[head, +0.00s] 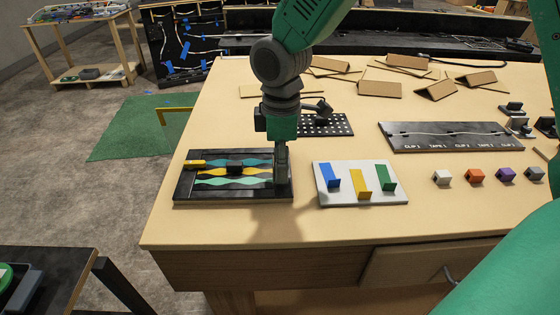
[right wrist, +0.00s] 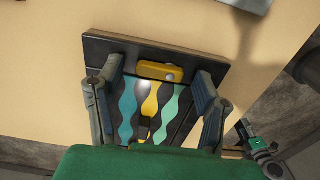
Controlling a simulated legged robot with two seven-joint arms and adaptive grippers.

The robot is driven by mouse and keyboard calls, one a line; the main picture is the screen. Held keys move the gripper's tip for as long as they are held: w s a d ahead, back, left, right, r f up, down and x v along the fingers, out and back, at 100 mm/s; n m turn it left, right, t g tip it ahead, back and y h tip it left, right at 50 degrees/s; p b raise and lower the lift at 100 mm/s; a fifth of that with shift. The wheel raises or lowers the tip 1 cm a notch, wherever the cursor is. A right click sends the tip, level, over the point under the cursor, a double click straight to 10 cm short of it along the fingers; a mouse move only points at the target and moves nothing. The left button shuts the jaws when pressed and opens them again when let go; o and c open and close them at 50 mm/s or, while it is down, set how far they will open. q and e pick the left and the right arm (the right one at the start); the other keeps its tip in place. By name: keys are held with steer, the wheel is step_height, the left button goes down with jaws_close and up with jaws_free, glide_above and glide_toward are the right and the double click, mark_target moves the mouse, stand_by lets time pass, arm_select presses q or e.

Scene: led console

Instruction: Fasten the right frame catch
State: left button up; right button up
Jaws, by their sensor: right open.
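The dark frame board (head: 183,191) lies on the table at left, with blue, yellow and green wavy strips across it. Its left catch (head: 195,163), a yellow bar, sits at the upper left corner. My right gripper (head: 281,178) points down over the board's right end and hides that end in the head view. Contact cannot be told.
A white panel (head: 348,197) with blue, yellow and green tabs stands right of the board. A perforated black plate (head: 335,130) lies behind it. A black clip board (head: 450,147) and several small coloured blocks are further right. The table's front edge (head: 300,241) is clear.

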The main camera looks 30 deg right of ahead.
steer(key=shift+d, duration=0.15)
steer(key=shift+c, duration=0.9)
steer(key=c, duration=1)
steer(key=shift+o, duration=0.2)
